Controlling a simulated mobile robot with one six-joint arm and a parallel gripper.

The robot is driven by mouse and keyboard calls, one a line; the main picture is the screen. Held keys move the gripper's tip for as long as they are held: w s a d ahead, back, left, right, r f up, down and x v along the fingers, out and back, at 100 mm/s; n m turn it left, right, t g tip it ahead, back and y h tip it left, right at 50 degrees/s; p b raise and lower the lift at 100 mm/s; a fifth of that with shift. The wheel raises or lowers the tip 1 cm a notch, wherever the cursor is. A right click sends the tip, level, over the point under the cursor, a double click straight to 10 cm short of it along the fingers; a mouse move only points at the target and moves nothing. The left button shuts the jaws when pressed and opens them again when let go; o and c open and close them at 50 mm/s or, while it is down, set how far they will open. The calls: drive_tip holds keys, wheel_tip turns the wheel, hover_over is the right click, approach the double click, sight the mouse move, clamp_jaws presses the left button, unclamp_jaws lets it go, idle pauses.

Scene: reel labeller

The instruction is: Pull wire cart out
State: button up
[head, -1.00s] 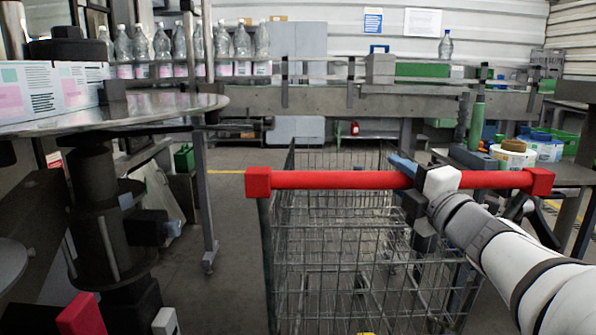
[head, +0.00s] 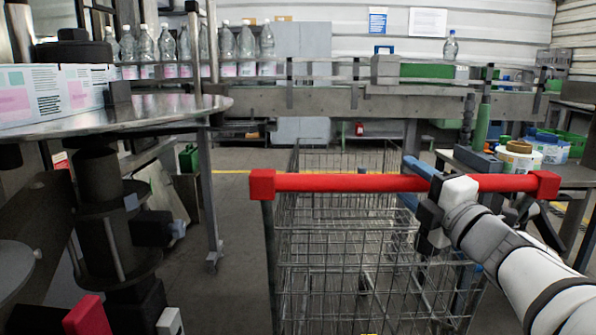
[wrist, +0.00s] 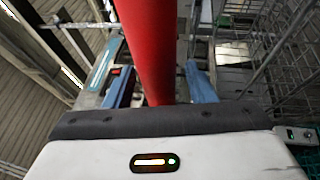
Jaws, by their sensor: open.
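The wire cart (head: 345,255) stands in front of me, a grey mesh basket with a red handle bar (head: 330,182) across its near top edge. My gripper (head: 432,180) is at the right part of the bar in the head view, with one blue finger showing above it. In the wrist view the red bar (wrist: 148,45) runs between the two blue fingers of my gripper (wrist: 160,85). Gaps show between bar and fingers, so the gripper is open around the bar, not closed on it. The lower finger is hidden in the head view.
A round metal table (head: 150,113) with label boxes stands left of the cart. A conveyor (head: 330,98) with several bottles crosses behind. A side table with tape reels (head: 518,158) is close on the right. Bare floor (head: 235,235) shows left of the cart.

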drive_tip(key=shift+p+v, duration=0.45)
drive_tip(key=shift+v, duration=2.5)
